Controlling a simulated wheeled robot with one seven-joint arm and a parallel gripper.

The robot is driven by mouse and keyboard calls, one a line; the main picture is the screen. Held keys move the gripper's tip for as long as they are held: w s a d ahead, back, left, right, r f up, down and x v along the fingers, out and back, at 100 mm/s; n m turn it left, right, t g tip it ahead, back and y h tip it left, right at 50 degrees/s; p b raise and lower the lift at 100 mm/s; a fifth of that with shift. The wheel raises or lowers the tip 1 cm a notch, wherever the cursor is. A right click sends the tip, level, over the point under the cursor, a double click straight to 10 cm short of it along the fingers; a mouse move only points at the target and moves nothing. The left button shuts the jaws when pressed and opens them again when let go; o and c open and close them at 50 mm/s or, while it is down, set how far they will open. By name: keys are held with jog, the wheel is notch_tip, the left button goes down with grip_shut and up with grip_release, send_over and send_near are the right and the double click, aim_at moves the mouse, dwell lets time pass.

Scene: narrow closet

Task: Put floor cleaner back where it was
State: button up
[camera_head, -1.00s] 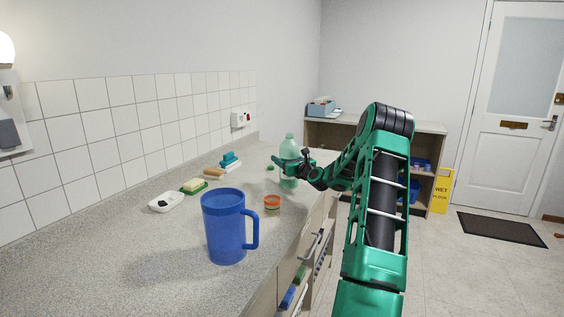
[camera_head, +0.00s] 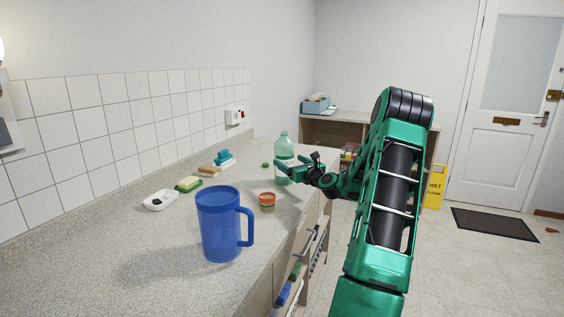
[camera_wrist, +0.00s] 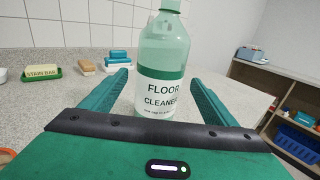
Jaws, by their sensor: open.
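The floor cleaner is a pale green bottle (camera_head: 284,150) with a white and green label. It stands upright on the speckled countertop, near the counter's far end. In the wrist view the bottle (camera_wrist: 161,70) stands between and just beyond my two green fingers, and its label reads "FLOOR CLEANER". My gripper (camera_head: 281,169) is open around the lower part of the bottle, with a finger seen at each side; it also shows in the wrist view (camera_wrist: 158,95). I cannot tell whether either finger touches the bottle.
A blue jug (camera_head: 220,225) and a small orange-rimmed tub (camera_head: 267,200) stand on the near counter. A white dish (camera_head: 160,200), a stain bar (camera_head: 188,184), a brush (camera_head: 208,170) and blue sponges (camera_head: 224,158) line the wall side. A low shelf (camera_head: 345,130) stands behind.

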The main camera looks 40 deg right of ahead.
jog(key=shift+v, duration=1.4)
